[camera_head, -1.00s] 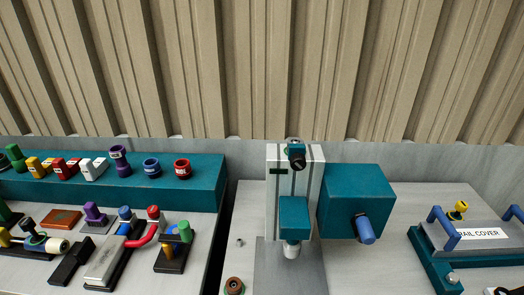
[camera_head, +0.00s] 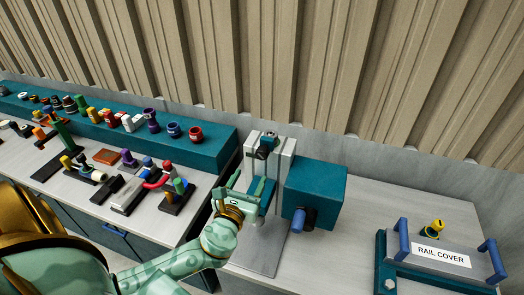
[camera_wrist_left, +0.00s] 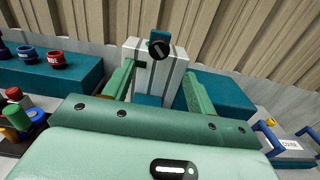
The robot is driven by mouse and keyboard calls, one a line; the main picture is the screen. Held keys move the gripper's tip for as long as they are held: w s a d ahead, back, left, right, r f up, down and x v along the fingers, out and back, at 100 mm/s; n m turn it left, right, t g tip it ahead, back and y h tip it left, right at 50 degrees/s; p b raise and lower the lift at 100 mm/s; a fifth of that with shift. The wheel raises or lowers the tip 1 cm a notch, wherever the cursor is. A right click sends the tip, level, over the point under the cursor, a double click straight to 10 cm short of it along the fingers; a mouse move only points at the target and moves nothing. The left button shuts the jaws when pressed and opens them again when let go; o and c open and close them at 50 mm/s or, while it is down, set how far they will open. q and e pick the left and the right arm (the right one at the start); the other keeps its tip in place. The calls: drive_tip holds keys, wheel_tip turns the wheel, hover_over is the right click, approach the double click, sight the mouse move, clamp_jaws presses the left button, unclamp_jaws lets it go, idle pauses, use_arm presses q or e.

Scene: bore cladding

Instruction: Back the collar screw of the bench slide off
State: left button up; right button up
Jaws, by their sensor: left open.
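The bench slide (camera_head: 285,160) is a pale grey upright column on a flat grey plate, with a teal carriage on its front. A dark round knob with a pale slot-like mark, which may be the collar screw (camera_wrist_left: 159,48), sits near its top; it also shows in the head view (camera_head: 266,147). A teal block (camera_head: 325,190) with a blue-ended knob (camera_head: 298,220) stands at its right. My left gripper (camera_head: 254,186) is open in front of the column. In the wrist view its fingers (camera_wrist_left: 158,85) stand apart either side of the column, below the dark knob. The carriage is partly hidden. My right gripper is not seen.
A rail cover (camera_head: 440,258) with blue handles is at the right. A teal shelf (camera_head: 215,145) with several coloured rings and caps runs along the left, with fittings in front of it. A corrugated wall closes the back.

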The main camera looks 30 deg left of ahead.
sight(261, 156)
use_arm(q)
drive_tip(key=x, duration=1.1)
drive_tip(key=shift+w, duration=0.2)
drive_tip(key=c, duration=1)
